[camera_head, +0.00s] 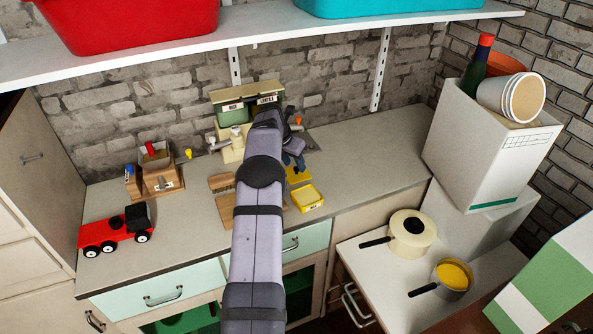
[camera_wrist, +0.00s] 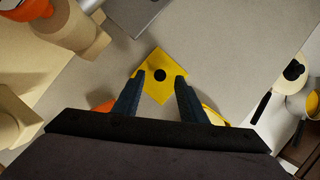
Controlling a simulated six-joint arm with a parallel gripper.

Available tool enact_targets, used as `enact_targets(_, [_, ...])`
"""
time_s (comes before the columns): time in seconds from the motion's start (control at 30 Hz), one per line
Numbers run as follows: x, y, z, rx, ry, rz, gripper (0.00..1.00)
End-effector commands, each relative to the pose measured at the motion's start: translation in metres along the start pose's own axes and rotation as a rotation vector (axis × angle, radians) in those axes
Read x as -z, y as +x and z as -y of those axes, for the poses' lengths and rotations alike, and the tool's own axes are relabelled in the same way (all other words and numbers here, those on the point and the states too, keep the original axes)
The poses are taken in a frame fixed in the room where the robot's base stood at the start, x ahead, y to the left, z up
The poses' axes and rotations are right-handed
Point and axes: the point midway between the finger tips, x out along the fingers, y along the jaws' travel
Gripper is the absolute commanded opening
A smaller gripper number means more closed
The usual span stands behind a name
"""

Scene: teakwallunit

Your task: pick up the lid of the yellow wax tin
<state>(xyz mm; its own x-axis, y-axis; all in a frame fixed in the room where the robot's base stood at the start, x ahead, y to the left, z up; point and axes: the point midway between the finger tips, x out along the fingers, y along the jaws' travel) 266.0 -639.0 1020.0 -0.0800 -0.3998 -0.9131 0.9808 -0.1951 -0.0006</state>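The lid (camera_wrist: 150,67) is a flat yellow square with a round black knob, lying on the grey counter in the wrist view. In the head view the yellow lid (camera_head: 298,176) shows partly below my gripper. The open yellow tin (camera_head: 306,197), with a small label on its front, stands just in front of it. A yellow edge at the right finger in the wrist view is probably this tin (camera_wrist: 213,115). My gripper (camera_wrist: 160,78) is open and empty, its dark fingertips over the lid on either side of the knob. I cannot tell the height gap.
Green canisters (camera_head: 268,98), one labelled lentils, stand behind my gripper. A wooden board (camera_head: 222,185) lies left of my arm, with a wooden caddy (camera_head: 160,185) and red toy truck (camera_head: 115,231) farther left. Pots (camera_head: 411,235) and a white box (camera_head: 480,150) stand right. A shelf (camera_head: 270,29) overhangs.

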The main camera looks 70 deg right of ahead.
Motion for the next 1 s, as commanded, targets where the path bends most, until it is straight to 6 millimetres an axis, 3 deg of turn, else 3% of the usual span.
enact_targets(0.27, [0.0,0.022,0.0,0.0,0.0,0.0,0.38])
enact_targets(0.6, [0.0,0.026,0.0,-0.001,0.0,0.001,0.38])
enact_targets(0.77, [0.0,0.026,0.0,-0.001,0.0,0.001,0.02])
enact_targets(1.0, [0.0,0.026,0.0,-0.001,0.0,0.001,0.0])
